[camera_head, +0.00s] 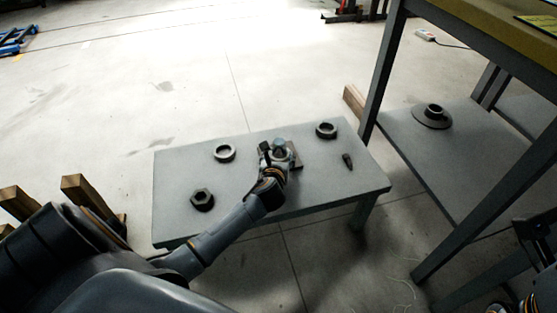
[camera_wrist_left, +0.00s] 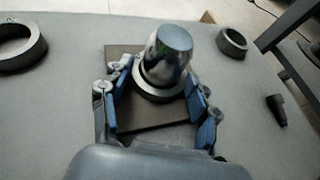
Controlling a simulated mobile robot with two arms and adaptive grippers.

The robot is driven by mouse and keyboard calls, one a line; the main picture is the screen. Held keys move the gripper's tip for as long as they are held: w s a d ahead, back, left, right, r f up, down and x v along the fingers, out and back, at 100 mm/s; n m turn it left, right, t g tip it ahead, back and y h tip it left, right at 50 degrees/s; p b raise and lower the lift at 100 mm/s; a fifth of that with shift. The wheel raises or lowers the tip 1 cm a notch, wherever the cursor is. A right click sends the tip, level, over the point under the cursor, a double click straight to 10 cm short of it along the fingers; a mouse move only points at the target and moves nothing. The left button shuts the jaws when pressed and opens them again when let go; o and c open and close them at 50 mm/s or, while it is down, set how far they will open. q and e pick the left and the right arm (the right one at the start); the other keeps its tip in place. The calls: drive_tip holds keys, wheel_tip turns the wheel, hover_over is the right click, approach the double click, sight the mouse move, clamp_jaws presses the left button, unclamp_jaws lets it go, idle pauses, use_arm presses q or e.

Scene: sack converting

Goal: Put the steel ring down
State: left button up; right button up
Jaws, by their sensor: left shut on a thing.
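My left gripper (camera_head: 279,158) is over the middle of the low grey table. In the left wrist view, its blue-padded fingers (camera_wrist_left: 165,100) are shut on the steel ring (camera_wrist_left: 158,92) from both sides. The ring is low around a shiny, round-topped metal post (camera_wrist_left: 168,52), which stands on a flat dark square plate (camera_wrist_left: 125,55). The plate also shows in the head view (camera_head: 295,155). The fingers partly hide the ring, and I cannot tell whether it touches the plate.
On the low table (camera_head: 175,175) lie two other rings (camera_head: 224,153) (camera_head: 326,130), a hex nut (camera_head: 202,200) and a small dark tapered part (camera_head: 347,161). A taller workbench (camera_head: 480,25) stands to the right. Its lower shelf (camera_head: 405,125) holds a flanged part (camera_head: 432,117).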

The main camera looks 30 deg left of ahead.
use_arm(q)
drive_tip(key=o, duration=1.4)
drive_tip(key=shift+o, duration=0.2)
